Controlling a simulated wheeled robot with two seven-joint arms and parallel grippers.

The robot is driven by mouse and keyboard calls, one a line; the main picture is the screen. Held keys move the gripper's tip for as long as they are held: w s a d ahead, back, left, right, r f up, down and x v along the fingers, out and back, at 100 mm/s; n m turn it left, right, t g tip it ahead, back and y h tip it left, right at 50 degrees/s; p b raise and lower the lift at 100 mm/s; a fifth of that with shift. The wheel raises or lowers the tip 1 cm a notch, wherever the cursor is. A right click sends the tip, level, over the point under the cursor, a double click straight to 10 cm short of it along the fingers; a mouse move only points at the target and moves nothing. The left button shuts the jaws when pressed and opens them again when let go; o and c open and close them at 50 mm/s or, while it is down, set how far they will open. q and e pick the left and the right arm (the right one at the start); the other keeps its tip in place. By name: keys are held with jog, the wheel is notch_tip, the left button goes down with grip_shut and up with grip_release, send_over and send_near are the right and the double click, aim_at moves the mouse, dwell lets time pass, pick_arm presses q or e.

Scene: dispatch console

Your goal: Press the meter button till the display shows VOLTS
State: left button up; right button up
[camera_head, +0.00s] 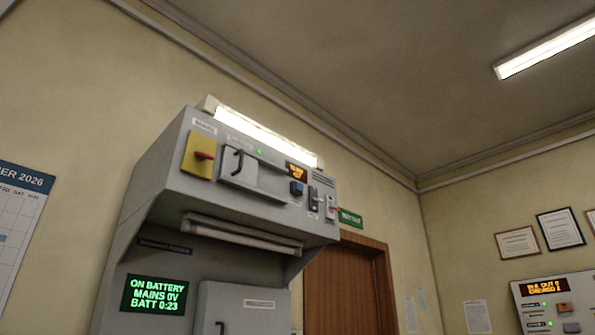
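A grey wall console (160,195) fills the middle of the head view, tilted in the picture. On its upper front is a small amber display (300,171); its text is too small and blurred to read surely. A blue square button (296,188) sits just below that display; its label is not readable, so I cannot tell whether it is the meter button. Neither of my grippers is in view, and nothing touches the button.
A yellow plate with a red switch (204,155) and a black-handled cover (238,164) are left of the button. Small switches (314,199) are right. A green screen (154,295) reads ON BATTERY, MAINS 0V, BATT 0:23. Another panel (552,303) stands far right.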

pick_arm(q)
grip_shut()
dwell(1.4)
